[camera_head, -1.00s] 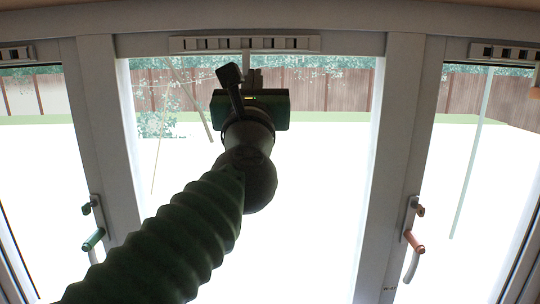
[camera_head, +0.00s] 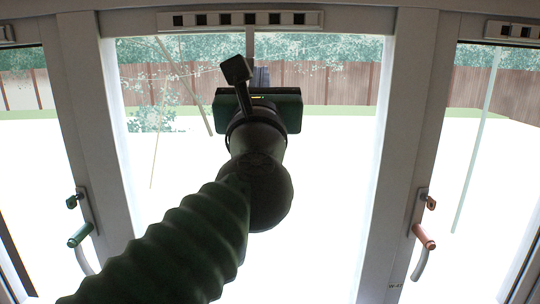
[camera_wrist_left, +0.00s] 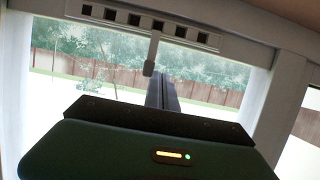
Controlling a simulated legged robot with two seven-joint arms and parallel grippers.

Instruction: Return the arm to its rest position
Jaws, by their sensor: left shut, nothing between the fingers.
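My left arm comes in from the lower left, raised in front of the middle window. My left gripper (camera_head: 262,76) is at its end, below the slotted vent strip (camera_head: 240,20) on the top of the window frame. The fingers are shut and empty. In the wrist view the shut fingers (camera_wrist_left: 163,93) point up toward the vent strip (camera_wrist_left: 145,24). A thin grey lever (camera_wrist_left: 152,52) hangs from the strip just above the fingertips in that picture; whether they touch is hard to tell. My right gripper is not in view.
A green window handle (camera_head: 80,236) is on the left frame and an orange one (camera_head: 424,237) on the right frame. More vent strips show at both upper corners. A wooden fence (camera_head: 330,84) stands outside. The space around my arm before the glass looks clear.

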